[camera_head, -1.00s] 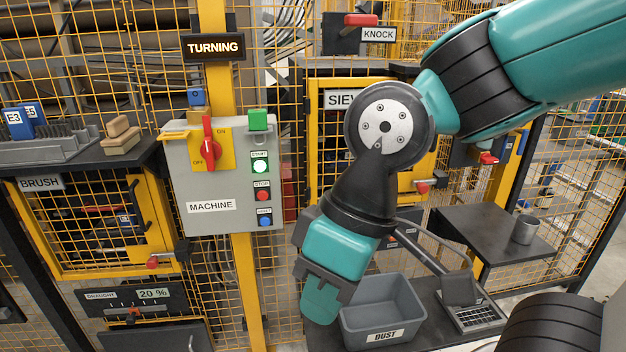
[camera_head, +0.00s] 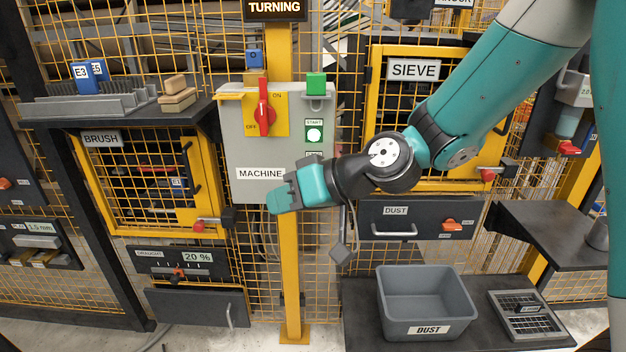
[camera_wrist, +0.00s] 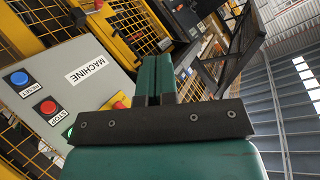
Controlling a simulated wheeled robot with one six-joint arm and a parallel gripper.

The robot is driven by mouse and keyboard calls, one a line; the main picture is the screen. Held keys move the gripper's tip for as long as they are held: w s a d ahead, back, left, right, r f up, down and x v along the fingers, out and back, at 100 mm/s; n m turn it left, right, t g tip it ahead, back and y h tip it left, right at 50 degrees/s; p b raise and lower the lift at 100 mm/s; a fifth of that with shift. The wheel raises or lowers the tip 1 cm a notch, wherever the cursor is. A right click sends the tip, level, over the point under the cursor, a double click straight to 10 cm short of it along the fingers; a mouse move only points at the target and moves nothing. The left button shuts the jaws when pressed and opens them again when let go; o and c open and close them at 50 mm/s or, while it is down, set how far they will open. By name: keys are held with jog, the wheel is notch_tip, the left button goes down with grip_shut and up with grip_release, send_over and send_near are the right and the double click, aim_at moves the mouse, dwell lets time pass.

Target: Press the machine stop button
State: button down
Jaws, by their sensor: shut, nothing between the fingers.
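The red stop button (camera_wrist: 47,106) sits on the grey machine panel (camera_wrist: 85,70), above its STOP label in the wrist view and between the blue reset button (camera_wrist: 19,78) and the partly seen green start button. In the head view, my arm hides the stop button. The grey panel (camera_head: 235,150) and the lit start button (camera_head: 314,134) show there. My gripper (camera_head: 273,198) is in front of the panel's lower edge, pointing left and slightly down. In the wrist view its teal fingers (camera_wrist: 155,62) are together and empty, to the right of the stop button. No contact with the button shows.
A red rotary switch (camera_head: 264,112) on a yellow plate and a green block (camera_head: 316,84) are on the upper panel. A yellow post (camera_head: 289,260) runs below it. A grey dust bin (camera_head: 428,290) stands lower right. Yellow mesh fencing surrounds the panel.

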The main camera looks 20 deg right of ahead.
jog(key=w+d+f+m+t+h+b, duration=0.2)
jog(key=w+d+f+m+t, duration=0.5)
jog(key=w, duration=0.5)
notch_tip(320, 180, down, 2)
jog(key=shift+w+d+f+t+h, duration=0.1)
jog(key=shift+w+d+t+h, duration=0.35)
jog(key=shift+d, duration=0.75)
jog(key=shift+s, duration=0.15)
jog(key=w+d+p, duration=0.2)
jog(key=w+p, duration=0.3)
jog(key=w, duration=0.3)
jog(key=shift+w+d, duration=0.15)
jog(key=shift+d, duration=0.2)
jog(key=shift+w, duration=0.15)
jog(key=shift+w+d, duration=0.1)
jog(key=shift+w, duration=0.15)
